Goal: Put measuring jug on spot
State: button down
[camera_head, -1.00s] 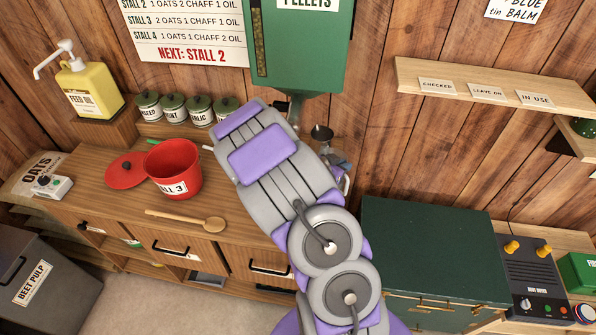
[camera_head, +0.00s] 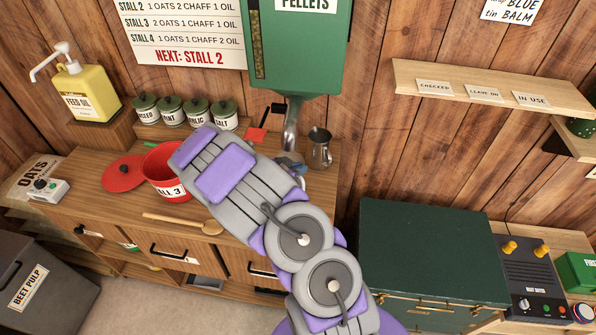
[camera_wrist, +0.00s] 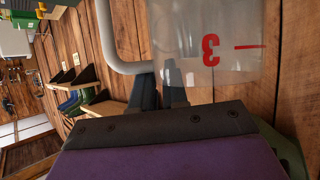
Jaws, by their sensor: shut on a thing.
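The measuring jug (camera_wrist: 215,35) is see-through with a red "3" and a red line, and fills the upper middle of the wrist view. Its pale grey handle (camera_wrist: 112,45) curves beside the fingers. My gripper (camera_wrist: 172,88) is shut on the jug at its handle; the exact contact is partly hidden. In the head view my arm covers most of the gripper and jug, near the green dispenser's metal spout. A small red square (camera_head: 256,135) shows on the counter behind my arm; I cannot tell whether it is the spot.
A metal pitcher (camera_head: 320,148) stands right of the spout (camera_head: 291,125). A red bucket (camera_head: 163,172), red lid (camera_head: 123,174) and wooden spoon (camera_head: 185,222) are on the counter (camera_head: 100,205). Several lidded jars (camera_head: 171,110) stand behind. A green chest (camera_head: 430,250) is at right.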

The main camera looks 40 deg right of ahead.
jog(key=shift+f, duration=0.3)
jog(key=c, duration=1.1)
grip_release()
jog(key=shift+f, duration=0.1)
jog(key=shift+c, duration=0.2)
